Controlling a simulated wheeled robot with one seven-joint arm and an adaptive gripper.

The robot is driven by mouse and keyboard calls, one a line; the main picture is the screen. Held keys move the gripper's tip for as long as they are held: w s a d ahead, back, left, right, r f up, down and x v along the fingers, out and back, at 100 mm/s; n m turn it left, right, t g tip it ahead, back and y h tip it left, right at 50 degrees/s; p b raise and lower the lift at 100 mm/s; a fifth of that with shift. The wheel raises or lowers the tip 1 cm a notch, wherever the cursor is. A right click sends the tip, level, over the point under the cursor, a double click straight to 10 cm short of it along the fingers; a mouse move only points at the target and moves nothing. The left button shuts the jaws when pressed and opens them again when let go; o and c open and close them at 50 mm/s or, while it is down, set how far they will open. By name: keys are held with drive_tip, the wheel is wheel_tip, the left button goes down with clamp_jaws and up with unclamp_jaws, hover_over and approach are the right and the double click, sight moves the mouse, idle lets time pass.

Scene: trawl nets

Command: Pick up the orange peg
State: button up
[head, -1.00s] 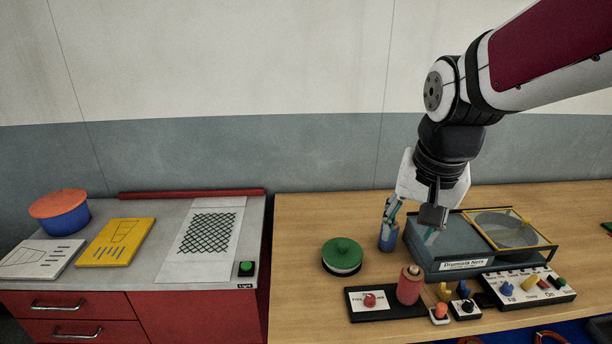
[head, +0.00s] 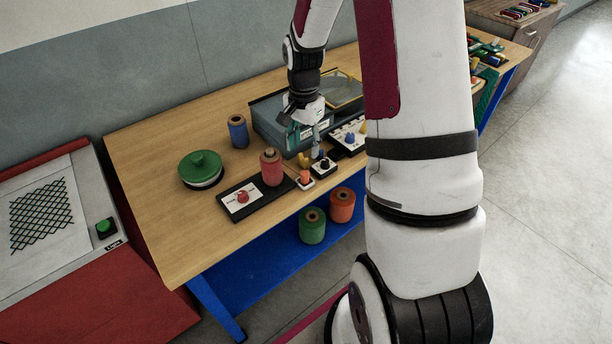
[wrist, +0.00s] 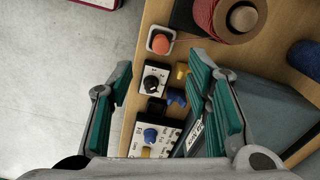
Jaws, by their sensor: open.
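A small orange piece (head: 305,177), the only peg-like orange thing I see, stands on a white square base near the bench's front edge. In the wrist view the orange piece (wrist: 161,44) lies beyond the fingertips, slightly right of the middle. My gripper (head: 306,138) points down over the row of small controls in front of the glass-topped tank. In the wrist view my gripper (wrist: 156,82) is open and empty, with teal-padded fingers either side of a black knob (wrist: 152,83). The orange piece is apart from both fingers.
A red spool (head: 271,167) stands left of the orange piece on a black board. The tank (head: 262,125) is behind, with yellow and blue pieces before it. A blue spool (head: 238,131) and green-lidded tin (head: 201,168) stand farther left. The bench's left front is clear.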

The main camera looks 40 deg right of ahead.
hover_over(305, 172)
drive_tip(key=f, duration=0.5)
drive_tip(key=shift+s+a+f, duration=0.2)
drive_tip(key=shift+a, duration=0.1)
drive_tip(key=shift+w+d+f+p, duration=0.15)
drive_tip(key=shift+f+p, duration=0.3)
drive_tip(key=shift+f, duration=0.85)
drive_tip(key=shift+d+f+p, duration=0.1)
drive_tip(key=shift+f+p, duration=0.3)
drive_tip(key=shift+f, duration=0.9)
drive_tip(key=c, duration=1)
